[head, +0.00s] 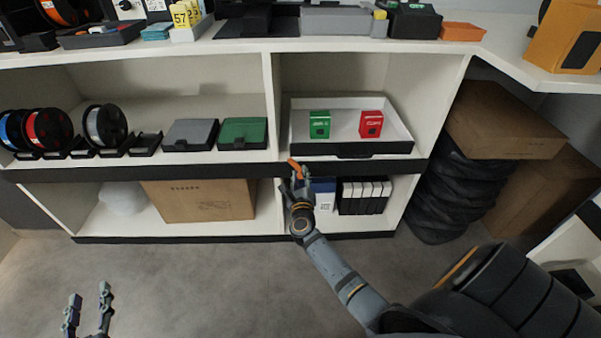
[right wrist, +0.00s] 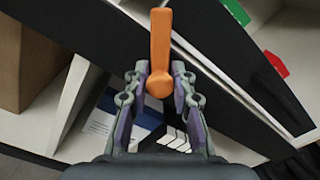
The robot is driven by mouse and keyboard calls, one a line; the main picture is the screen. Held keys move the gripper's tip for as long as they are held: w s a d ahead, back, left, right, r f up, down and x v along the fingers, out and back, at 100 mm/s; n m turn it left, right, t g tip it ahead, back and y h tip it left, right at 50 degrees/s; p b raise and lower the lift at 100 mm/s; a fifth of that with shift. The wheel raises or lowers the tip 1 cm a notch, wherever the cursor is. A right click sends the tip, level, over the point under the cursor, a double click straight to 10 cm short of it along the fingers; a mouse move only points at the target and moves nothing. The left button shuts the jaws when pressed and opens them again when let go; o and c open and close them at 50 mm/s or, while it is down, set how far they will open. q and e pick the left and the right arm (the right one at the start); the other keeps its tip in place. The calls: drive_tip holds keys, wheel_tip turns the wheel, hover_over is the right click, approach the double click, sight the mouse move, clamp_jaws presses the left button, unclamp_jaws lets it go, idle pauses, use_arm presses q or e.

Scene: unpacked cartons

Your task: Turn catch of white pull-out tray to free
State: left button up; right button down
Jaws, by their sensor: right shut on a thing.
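The white pull-out tray (head: 402,127) sits on the middle shelf at right, with a dark front strip. It holds a green box (head: 319,124) and a red box (head: 371,124). The orange catch (head: 296,167) is on the dark shelf edge near the tray's left front corner. My right gripper (head: 293,182) is at the catch; in the right wrist view its fingers (right wrist: 159,82) are shut on the rounded end of the orange catch (right wrist: 160,45). My left gripper (head: 88,304) is open and empty over the floor at lower left.
Spools (head: 48,128), a grey case (head: 190,134) and a green case (head: 242,133) stand on the left shelf. Tyres (head: 440,195) and cartons stand at right. The floor (head: 190,280) in front is clear.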

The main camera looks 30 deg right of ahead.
drive_tip(key=shift+n+p, duration=0.6)
drive_tip(key=shift+n, duration=0.2)
use_arm(q)
drive_tip(key=s+d+f+g+p, duration=0.2)
drive_tip(key=s+f+g, duration=1)
drive_tip(key=s+f, duration=0.65)
use_arm(e)
drive_tip(key=shift+n, duration=1.1)
drive_tip(key=shift+r+n+p, duration=0.1)
drive_tip(key=shift+n+p, duration=0.4)
drive_tip(key=shift+n, duration=0.5)
use_arm(q)
drive_tip(key=shift+w+a+r+g+p, duration=0.3)
drive_tip(key=shift+a+r+g+p, duration=0.25)
drive_tip(key=shift+r+p, duration=0.2)
drive_tip(key=shift+w+a+r+g+p, duration=0.3)
drive_tip(key=shift+a+r+g+p, duration=0.3)
drive_tip(key=shift+r, duration=0.25)
use_arm(e)
drive_tip(key=shift+a+f+n, duration=0.1)
drive_tip(key=shift+f+n, duration=0.05)
drive_tip(key=shift+n, duration=1.1)
drive_tip(key=shift+f+n, duration=0.1)
drive_tip(key=shift+n, duration=1.15)
drive_tip(key=c, duration=1.1)
unclamp_jaws()
